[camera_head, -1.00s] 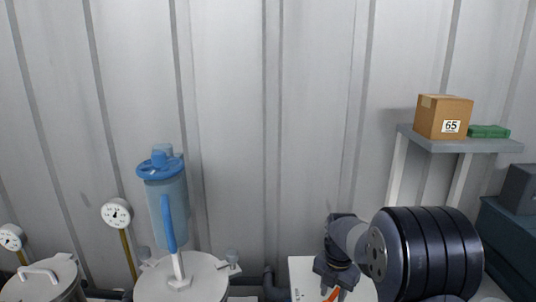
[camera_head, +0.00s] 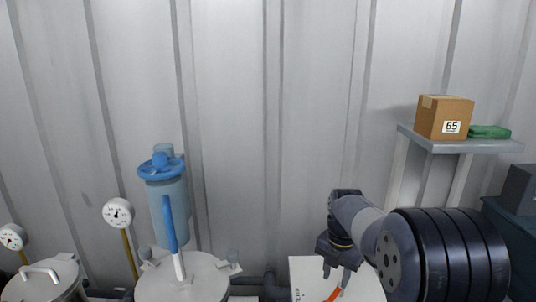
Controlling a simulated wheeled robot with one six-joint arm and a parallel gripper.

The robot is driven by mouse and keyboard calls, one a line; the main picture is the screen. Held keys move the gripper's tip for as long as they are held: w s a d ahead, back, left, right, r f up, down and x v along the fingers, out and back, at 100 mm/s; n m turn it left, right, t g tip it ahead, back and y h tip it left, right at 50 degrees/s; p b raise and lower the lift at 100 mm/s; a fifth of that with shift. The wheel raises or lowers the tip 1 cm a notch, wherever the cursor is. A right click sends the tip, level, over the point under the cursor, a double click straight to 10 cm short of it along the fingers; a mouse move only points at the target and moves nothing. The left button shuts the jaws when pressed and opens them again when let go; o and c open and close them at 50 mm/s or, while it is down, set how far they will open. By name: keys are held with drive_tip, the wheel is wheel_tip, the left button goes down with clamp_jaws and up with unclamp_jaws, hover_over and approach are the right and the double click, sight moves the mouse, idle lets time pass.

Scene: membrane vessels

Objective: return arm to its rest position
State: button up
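My gripper (camera_head: 337,275) is at the lower right of the head view, pointing down over a white surface (camera_head: 308,272). Its two dark fingers appear spread apart with nothing between them. An orange-red item (camera_head: 334,294) lies on the white surface just below the fingertips, apart from them as far as I can see.
A shelf (camera_head: 460,145) at right holds a cardboard box (camera_head: 444,117) and a green item (camera_head: 489,132). A corrugated wall closes the back.

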sight(332, 297)
wheel_tip(332, 297, down, 6)
drive_tip(key=shift+f, duration=0.25)
drive_tip(key=shift+w+a+r+m+b, duration=0.15)
drive_tip(key=shift+m+b, duration=0.1)
drive_tip(key=shift+m, duration=0.25)
drive_tip(key=shift+w+a+f+m+b, duration=0.15)
drive_tip(key=shift+m+b, duration=0.1)
drive_tip(key=shift+m, duration=0.25)
drive_tip(key=shift+r, duration=0.2)
